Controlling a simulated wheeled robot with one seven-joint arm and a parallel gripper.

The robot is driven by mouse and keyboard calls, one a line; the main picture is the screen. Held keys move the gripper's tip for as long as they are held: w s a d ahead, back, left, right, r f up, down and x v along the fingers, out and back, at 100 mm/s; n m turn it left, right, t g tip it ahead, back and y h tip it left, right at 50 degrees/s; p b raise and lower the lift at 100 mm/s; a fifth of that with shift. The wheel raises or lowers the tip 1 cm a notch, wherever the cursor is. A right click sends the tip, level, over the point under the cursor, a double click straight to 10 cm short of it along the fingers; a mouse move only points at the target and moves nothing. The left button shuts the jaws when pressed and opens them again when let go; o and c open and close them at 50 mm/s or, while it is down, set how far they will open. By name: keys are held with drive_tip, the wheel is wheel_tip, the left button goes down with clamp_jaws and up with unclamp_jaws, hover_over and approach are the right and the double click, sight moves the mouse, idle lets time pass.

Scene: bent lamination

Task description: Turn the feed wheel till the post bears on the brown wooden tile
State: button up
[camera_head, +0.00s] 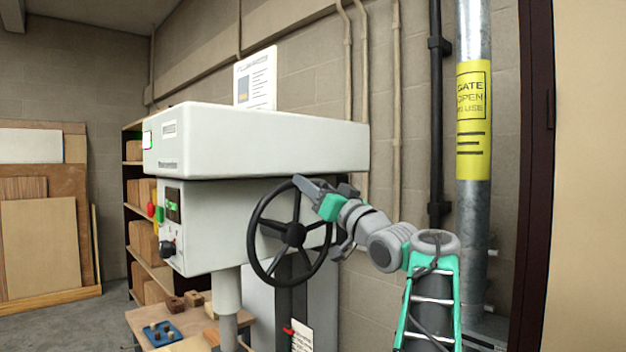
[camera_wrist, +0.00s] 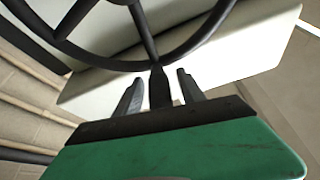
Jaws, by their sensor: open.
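The black feed wheel (camera_head: 294,234) with several spokes is on the side of the white machine. My gripper (camera_head: 309,186) is at the wheel's upper right rim. In the wrist view my gripper (camera_wrist: 160,88) is open, its fingers on either side of a short dark piece (camera_wrist: 160,92) that meets the wheel rim (camera_wrist: 100,62); contact cannot be told. The grey post (camera_head: 228,295) comes down from the machine's underside. Its lower end is cut off by the picture edge, so its contact below is not visible. I cannot pick out the brown wooden tile with certainty.
A wooden table (camera_head: 142,325) below the machine holds a blue tray (camera_head: 161,334) and small brown blocks (camera_head: 175,304). A shelf (camera_head: 150,268) with wooden blocks stands behind. A pipe with a yellow sign (camera_head: 473,120) stands at the right, by the wall.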

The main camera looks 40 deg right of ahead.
drive_tip(key=shift+c, duration=0.4)
clamp_jaws()
idle(1.0)
